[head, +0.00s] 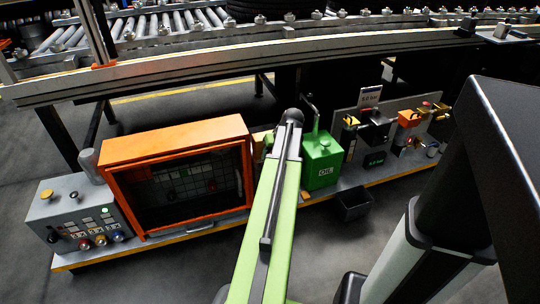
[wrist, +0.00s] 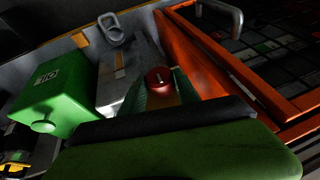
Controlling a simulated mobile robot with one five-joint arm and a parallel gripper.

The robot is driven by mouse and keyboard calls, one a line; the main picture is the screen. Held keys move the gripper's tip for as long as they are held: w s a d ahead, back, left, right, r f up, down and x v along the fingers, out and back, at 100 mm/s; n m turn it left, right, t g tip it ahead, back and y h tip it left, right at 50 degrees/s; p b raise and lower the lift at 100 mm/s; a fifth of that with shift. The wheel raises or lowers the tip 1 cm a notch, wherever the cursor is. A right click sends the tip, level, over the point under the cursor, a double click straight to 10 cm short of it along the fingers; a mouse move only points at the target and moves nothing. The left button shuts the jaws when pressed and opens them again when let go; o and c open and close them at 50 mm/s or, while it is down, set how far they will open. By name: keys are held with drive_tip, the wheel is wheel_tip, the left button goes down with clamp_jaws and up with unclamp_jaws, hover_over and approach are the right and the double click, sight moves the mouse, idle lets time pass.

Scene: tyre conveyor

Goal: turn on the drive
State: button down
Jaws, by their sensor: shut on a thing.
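In the wrist view a red round knob (wrist: 158,78) with a small white mark sits between the fingers of my gripper (wrist: 160,88). The fingers are shut on it from both sides. The knob's base is hidden by the fingers and palm. Beside it stands a grey box (wrist: 122,82) with a tan strip and a metal shackle-like loop (wrist: 111,29) near its far end. In the head view my green arm hides the gripper and knob, between the orange-framed cabinet (head: 175,135) and the green OIL box (head: 322,160).
The grey control box (head: 80,212) with a lit green lamp and several coloured knobs stands at left. A black bin (head: 355,204) and a panel with valves (head: 405,125) are at right. The roller conveyor (head: 160,25) runs behind. The cabinet wall is close beside my gripper.

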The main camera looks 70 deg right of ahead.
drive_tip(key=shift+t+y, duration=0.3)
drive_tip(key=c, duration=0.9)
unclamp_jaws()
drive_tip(key=p+v, duration=1.5)
drive_tip(key=v, duration=0.2)
drive_tip(key=shift+r, duration=0.2)
